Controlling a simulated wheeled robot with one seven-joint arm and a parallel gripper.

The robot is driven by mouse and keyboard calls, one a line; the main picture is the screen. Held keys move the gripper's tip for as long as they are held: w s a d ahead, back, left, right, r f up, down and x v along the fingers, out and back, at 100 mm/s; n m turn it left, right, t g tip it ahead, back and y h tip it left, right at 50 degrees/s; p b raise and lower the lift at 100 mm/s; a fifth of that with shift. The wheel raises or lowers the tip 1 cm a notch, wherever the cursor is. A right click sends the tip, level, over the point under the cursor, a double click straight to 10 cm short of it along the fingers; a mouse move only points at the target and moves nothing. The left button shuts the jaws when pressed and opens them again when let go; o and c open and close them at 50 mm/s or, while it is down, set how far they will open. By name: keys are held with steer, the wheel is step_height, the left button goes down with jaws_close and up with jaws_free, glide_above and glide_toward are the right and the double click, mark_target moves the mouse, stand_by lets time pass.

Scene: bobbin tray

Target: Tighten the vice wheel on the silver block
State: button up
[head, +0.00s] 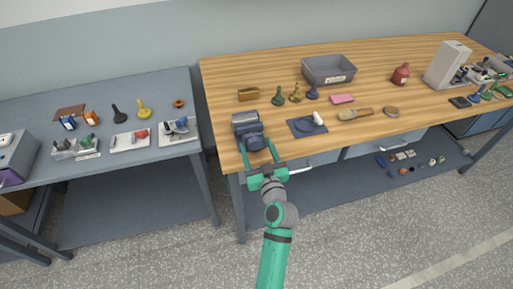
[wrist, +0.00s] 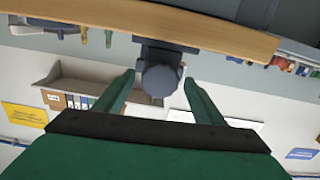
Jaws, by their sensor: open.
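The grey-blue vice (head: 246,122) stands at the front left corner of the wooden bench. Its wheel (head: 256,143) faces the front edge. My gripper (head: 258,149) is open at that edge, one finger on each side of the wheel. In the wrist view the dark round wheel (wrist: 160,78) shows between the two green fingers, with a visible gap on both sides. I cannot make out the silver block in the vice; it is too small or hidden.
A dark blue mat (head: 306,127) with a white piece lies right of the vice. A grey table (head: 90,175) with small tools is at left, across a gap.

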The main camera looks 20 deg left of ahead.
steer(key=shift+c, duration=0.5)
steer(key=c, duration=1)
steer(key=shift+o, duration=0.2)
steer(key=shift+m, duration=0.3)
steer(key=m, duration=0.3)
steer(key=shift+d+m, duration=0.1)
steer(key=shift+m, duration=1.6)
steer(key=o, duration=1.1)
steer(key=shift+c, duration=0.2)
steer(key=shift+s, duration=0.1)
